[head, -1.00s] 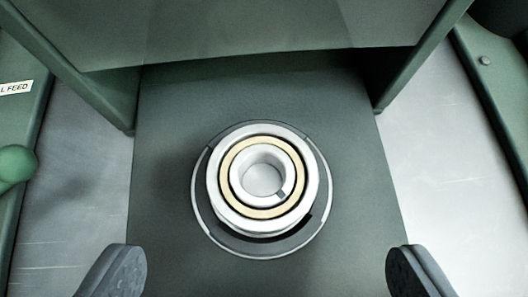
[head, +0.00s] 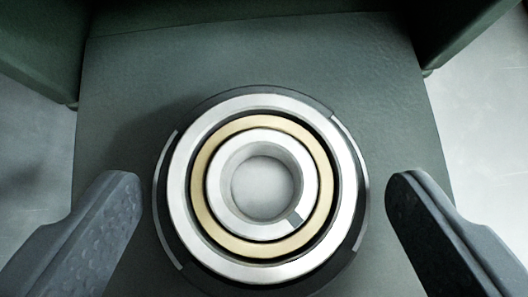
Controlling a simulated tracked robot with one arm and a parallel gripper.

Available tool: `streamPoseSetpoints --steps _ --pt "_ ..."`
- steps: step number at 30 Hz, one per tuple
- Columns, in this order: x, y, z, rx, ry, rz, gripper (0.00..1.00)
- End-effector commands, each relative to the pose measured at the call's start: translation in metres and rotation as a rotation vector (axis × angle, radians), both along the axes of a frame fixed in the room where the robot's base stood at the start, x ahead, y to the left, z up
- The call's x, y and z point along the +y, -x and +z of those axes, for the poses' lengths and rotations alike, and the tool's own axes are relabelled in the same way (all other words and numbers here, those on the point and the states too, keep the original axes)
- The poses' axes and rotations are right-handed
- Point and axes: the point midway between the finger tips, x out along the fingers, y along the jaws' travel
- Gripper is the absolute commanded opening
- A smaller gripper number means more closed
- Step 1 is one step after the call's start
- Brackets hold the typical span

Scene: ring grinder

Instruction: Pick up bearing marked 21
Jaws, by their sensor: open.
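A bearing (head: 184,180) with a silver outer ring, a brass-coloured middle ring and a silver inner ring sits on a round dark seat on the green machine block. Its bore shows a pale surface inside, and a small dark notch marks the inner ring at lower right. I can read no number on it. My gripper (head: 264,200) is open, with one dark finger to the left of the bearing and one to the right. Both fingers are apart from it, with a gap on each side.
The dark green block (head: 115,110) carries the seat. Green machine walls rise at the upper left (head: 40,50) and upper right (head: 455,30). Pale metal surfaces (head: 490,130) lie beyond the block on both sides.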

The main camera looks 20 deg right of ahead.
Motion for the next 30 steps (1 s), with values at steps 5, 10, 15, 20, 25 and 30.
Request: streamPoseSetpoints --steps 5,10,15,20,25,30 --pt "0.0 0.0 0.0 0.0 0.0 0.0 0.51" --pt "0.0 0.0 0.0 0.0 0.0 0.0 0.26" --pt "0.0 0.0 0.0 0.0 -0.001 0.001 0.26" --pt "0.0 0.0 0.012 -0.002 0.001 0.001 0.26" --pt "-0.001 0.0 0.041 -0.003 0.002 -0.001 0.26" --pt "-0.001 0.0 0.074 -0.005 0.002 0.0 0.26"
